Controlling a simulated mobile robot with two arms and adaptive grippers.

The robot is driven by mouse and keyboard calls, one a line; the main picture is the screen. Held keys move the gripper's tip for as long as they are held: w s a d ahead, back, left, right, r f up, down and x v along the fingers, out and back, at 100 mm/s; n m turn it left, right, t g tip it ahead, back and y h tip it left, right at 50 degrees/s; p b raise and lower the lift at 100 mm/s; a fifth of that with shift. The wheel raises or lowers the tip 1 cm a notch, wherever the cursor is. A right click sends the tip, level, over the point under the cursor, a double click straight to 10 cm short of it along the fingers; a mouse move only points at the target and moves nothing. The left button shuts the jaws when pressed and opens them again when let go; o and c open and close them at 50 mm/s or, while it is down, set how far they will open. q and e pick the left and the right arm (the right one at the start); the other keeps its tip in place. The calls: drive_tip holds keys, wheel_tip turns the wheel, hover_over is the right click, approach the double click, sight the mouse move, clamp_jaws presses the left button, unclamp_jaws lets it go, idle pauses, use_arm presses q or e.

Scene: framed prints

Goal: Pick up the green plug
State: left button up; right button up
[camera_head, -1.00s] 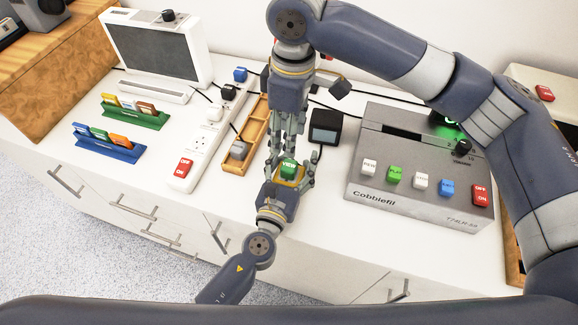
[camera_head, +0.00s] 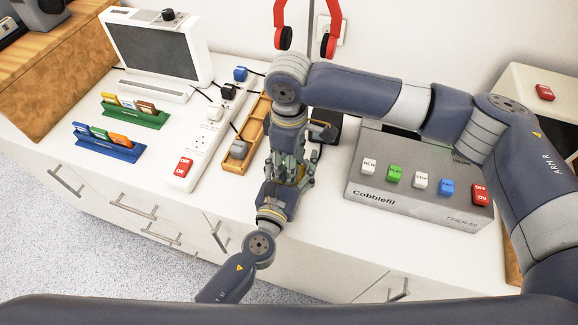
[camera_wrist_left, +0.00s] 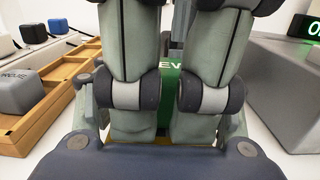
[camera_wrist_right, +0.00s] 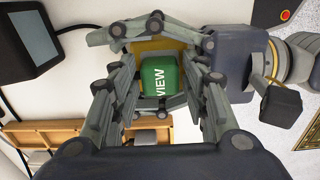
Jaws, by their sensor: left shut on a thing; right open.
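The green plug (camera_wrist_right: 158,80), marked "VIEW", is held in my left gripper (camera_head: 289,178), which is shut on it. In the head view the two grippers hide the plug. My right gripper (camera_head: 287,160) has come down from above, fingers pointing down at the plug. In the right wrist view its open fingers stand on either side of the plug, with visible gaps. In the left wrist view part of the green plug (camera_wrist_left: 170,88) shows between the right gripper's fingers, which cover the rest.
A wooden tray (camera_head: 254,122) with a grey plug (camera_head: 239,149) and a white power strip (camera_head: 190,160) lie to the left. Red headphones (camera_head: 328,42) hang behind.

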drive_tip(key=shift+f, duration=0.3)
drive_tip(key=c, duration=0.8)
drive_tip(key=shift+c, duration=0.2)
drive_tip(key=shift+r, duration=0.1)
wheel_tip(320, 180, up, 10)
use_arm(q)
drive_tip(key=o, duration=1.5)
drive_tip(key=shift+o, duration=0.2)
